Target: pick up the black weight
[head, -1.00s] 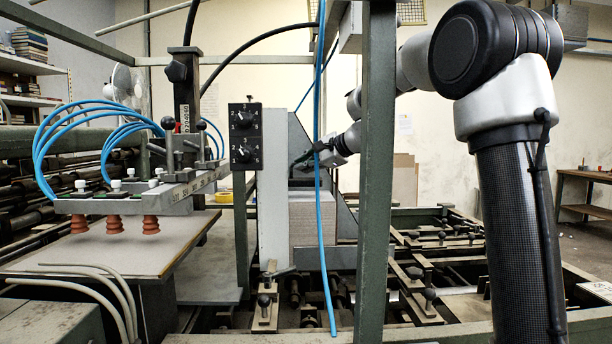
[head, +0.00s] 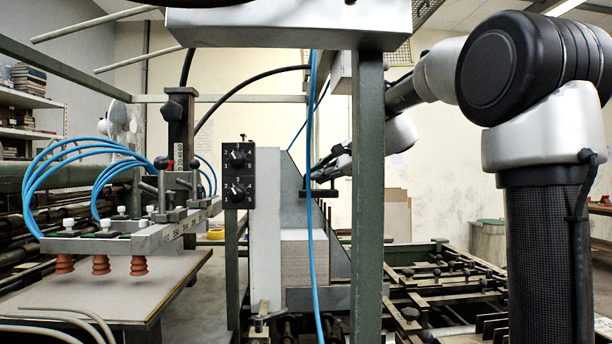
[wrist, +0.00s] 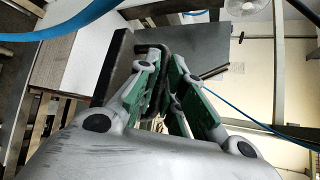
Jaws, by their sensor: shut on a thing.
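The black weight (head: 320,193) shows in the head view as a dark flat bar with an upright part, hanging above the stack of grey board (head: 308,262) with a gap below it. My gripper (head: 322,168) is just above it, small and partly hidden by a blue hose. In the wrist view my gripper (wrist: 158,88) has its green-padded fingers closed on the weight's dark curved handle. The fingers hide part of the weight there.
A green post (head: 368,200) stands in front of my arm, with a blue hose (head: 312,240) to its left. A grey side plate (head: 292,205) flanks the stack. Suction cups (head: 100,264) hang at left over a board table. Machine rails (head: 440,285) fill the right.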

